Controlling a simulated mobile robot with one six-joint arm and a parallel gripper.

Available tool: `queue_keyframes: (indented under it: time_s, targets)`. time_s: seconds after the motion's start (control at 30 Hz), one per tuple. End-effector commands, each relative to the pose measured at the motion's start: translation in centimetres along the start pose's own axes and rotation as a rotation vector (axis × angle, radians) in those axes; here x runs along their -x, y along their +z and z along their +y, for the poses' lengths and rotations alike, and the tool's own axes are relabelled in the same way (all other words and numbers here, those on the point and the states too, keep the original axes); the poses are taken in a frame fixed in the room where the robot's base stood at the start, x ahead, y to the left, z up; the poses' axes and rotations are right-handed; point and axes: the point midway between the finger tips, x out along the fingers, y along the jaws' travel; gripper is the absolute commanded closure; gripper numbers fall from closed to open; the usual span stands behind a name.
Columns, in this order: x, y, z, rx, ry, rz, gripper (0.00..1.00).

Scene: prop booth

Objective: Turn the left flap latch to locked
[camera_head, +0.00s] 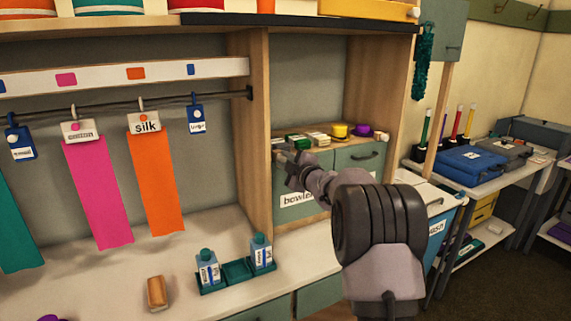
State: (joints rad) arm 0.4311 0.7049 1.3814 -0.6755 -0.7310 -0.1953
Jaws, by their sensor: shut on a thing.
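The left flap (322,160) is a grey-green door below the small shelf in the wooden booth, with a partly covered label reading "bowle..." (296,199). It looks closed. My gripper (285,158) is at the upper left of this flap, small in view and partly hidden by my own wrist. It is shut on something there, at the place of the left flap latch. The latch itself is too small and covered to make out, so its turn position cannot be told. The right flap (350,163) beside it is closed and has a dark handle (366,155).
Small coloured items, including a yellow one (339,130), stand on the shelf just above the flaps. A wooden post (258,130) rises close left of my gripper. Bottles in a green tray (236,270) and a brown block (156,292) are on the counter.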

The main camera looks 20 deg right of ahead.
Motion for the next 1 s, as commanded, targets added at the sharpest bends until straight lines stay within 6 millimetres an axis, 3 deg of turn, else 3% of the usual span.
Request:
queue_keyframes:
  time_s: [0.4,0.43,0.53,0.87,1.0]
  targets:
    - [0.0,-0.1,0.1,0.007,0.001,0.001,1.0]
    - [0.0,-0.1,0.1,0.007,0.001,0.001,0.72]
    - [0.0,-0.1,0.1,0.007,0.001,0.001,0.54]
    - [0.2,0.0,0.1,0.006,0.0,0.0,0.54]
    - [2.3,0.1,0.2,0.004,-0.001,-0.003,0.54]
